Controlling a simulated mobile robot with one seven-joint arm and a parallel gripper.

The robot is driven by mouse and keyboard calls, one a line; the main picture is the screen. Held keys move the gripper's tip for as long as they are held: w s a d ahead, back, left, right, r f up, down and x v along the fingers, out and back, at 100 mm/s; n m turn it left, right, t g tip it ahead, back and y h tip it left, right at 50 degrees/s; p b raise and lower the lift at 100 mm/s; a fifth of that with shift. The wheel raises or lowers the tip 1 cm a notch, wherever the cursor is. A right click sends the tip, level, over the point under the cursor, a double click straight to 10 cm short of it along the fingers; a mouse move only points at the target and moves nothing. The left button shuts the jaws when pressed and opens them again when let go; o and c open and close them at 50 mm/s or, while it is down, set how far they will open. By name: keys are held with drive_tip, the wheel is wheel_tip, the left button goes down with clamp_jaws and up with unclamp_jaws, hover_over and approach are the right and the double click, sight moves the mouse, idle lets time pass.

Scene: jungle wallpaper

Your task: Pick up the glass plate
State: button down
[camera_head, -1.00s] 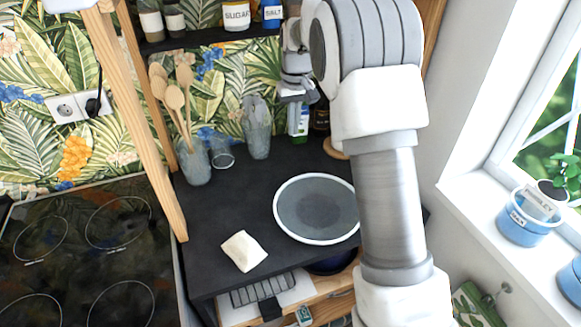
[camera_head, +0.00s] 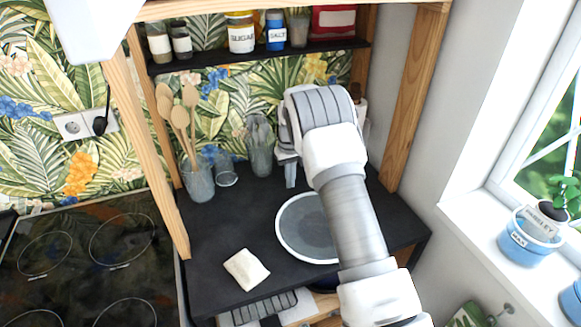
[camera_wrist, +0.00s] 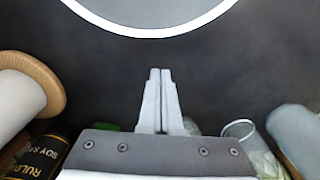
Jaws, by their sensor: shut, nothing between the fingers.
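The glass plate (camera_head: 303,228) is round with a white rim and a grey, see-through centre. It lies flat on the black countertop, its right side hidden behind my arm in the head view. In the wrist view its rim (camera_wrist: 150,31) curves across the top edge. My gripper (camera_wrist: 160,72) is shut and empty, its fingertips together below the rim in that picture and apart from it. In the head view a fingertip (camera_head: 290,176) shows behind the plate, at the far side of the counter.
A glass of wooden spoons (camera_head: 198,180), a small glass (camera_head: 226,172) and a tall glass (camera_head: 260,155) stand at the back left. A white cloth-like item (camera_head: 246,269) lies left of the plate. In the wrist view, a soy bottle (camera_wrist: 42,155) and a white roll (camera_wrist: 18,100) stand at left.

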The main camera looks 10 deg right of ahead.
wheel_tip(320, 180, down, 2)
drive_tip(key=shift+f, duration=0.15)
drive_tip(key=shift+s+d+r+p, duration=0.15)
drive_tip(key=shift+s, duration=0.35)
drive_tip(key=shift+s+d+r+p, duration=0.1)
drive_tip(key=shift+s+r+p, duration=0.05)
drive_tip(key=shift+s, duration=0.3)
drive_tip(key=shift+s+d, duration=0.15)
drive_tip(key=shift+s, duration=0.85)
drive_tip(key=shift+s, duration=0.1)
